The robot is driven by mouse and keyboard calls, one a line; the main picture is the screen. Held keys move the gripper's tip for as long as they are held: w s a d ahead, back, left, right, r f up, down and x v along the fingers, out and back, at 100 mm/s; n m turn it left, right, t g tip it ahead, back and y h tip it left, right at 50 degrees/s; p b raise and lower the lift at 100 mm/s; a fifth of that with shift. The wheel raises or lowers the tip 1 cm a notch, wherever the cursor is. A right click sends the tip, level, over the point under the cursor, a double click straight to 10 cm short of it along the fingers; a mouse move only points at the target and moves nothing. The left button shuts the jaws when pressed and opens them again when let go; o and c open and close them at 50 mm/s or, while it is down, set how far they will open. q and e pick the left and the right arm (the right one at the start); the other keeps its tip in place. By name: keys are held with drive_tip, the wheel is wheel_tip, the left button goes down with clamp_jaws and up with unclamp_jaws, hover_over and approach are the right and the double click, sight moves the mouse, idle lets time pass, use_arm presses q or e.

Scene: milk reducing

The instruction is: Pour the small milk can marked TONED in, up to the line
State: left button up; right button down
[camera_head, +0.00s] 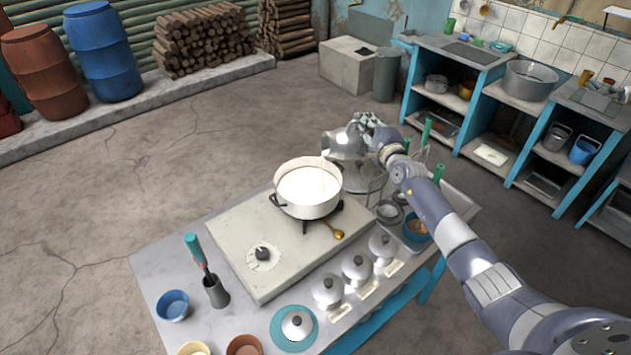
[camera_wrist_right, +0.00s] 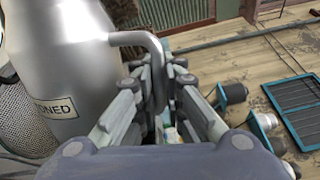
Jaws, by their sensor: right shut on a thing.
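The metal milk can (camera_head: 347,143) is held tilted above the right rear side of the white pot (camera_head: 322,211), its mouth towards the left. A thin white stream (camera_head: 324,166) runs from it into the pot. White milk (camera_head: 303,185) fills the pot's inside; I cannot make out a line. In the right wrist view the can (camera_wrist_right: 55,45) has a label (camera_wrist_right: 53,108) whose visible letters read "ONED". My right gripper (camera_head: 372,128) is shut on the can's handle (camera_wrist_right: 150,45); its fingers (camera_wrist_right: 160,95) close around it. My left gripper is not in view.
The pot stands on a pale stove block (camera_head: 225,240) with a knob (camera_head: 262,254). A golden spoon (camera_head: 335,234), several lidded white pots (camera_head: 327,290), a blue bowl (camera_head: 172,306) and a metal holder (camera_head: 216,293) crowd the table. Open floor lies left.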

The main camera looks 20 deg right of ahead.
drive_tip(key=shift+r, duration=0.15)
